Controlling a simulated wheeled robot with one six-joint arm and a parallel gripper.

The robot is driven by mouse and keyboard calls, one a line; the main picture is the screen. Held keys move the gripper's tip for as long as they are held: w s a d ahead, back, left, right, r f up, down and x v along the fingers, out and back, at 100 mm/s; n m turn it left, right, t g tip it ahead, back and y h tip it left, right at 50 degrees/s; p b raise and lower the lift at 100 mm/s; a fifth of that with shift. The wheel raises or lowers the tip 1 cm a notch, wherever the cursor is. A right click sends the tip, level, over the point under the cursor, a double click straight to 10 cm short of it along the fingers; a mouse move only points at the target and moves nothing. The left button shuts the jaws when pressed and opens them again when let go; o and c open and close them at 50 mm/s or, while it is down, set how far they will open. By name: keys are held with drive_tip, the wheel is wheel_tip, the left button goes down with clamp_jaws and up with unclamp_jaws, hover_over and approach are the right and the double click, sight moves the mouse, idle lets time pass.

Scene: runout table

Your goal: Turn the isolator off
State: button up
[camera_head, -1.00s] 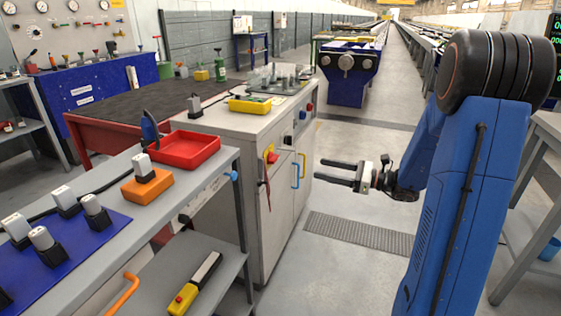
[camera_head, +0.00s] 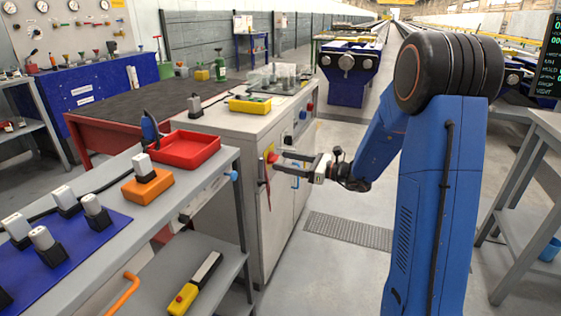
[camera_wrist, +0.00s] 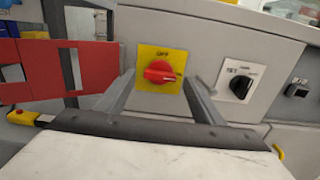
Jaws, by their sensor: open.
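The isolator is a red rotary knob (camera_wrist: 161,72) on a yellow plate (camera_wrist: 147,85) marked OFF at its top, on the front of a grey cabinet. In the wrist view the knob's long side lies roughly level, not pointing up to the OFF mark. It also shows in the head view as a small red and yellow switch (camera_head: 272,157). My gripper (camera_head: 279,160) is open, with its fingers pointing at the cabinet front. In the wrist view the fingers lie one to each side of the yellow plate. I cannot tell whether they touch anything.
A black rotary switch (camera_wrist: 240,84) on a white plate sits right of the isolator. Red panels (camera_wrist: 88,72) stand to its left. A bench with a red tray (camera_head: 186,149) is nearer.

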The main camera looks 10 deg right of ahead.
sight(273, 159)
drive_tip(key=shift+x, duration=1.2)
drive_tip(key=c, duration=1)
drive_tip(key=shift+c, duration=0.2)
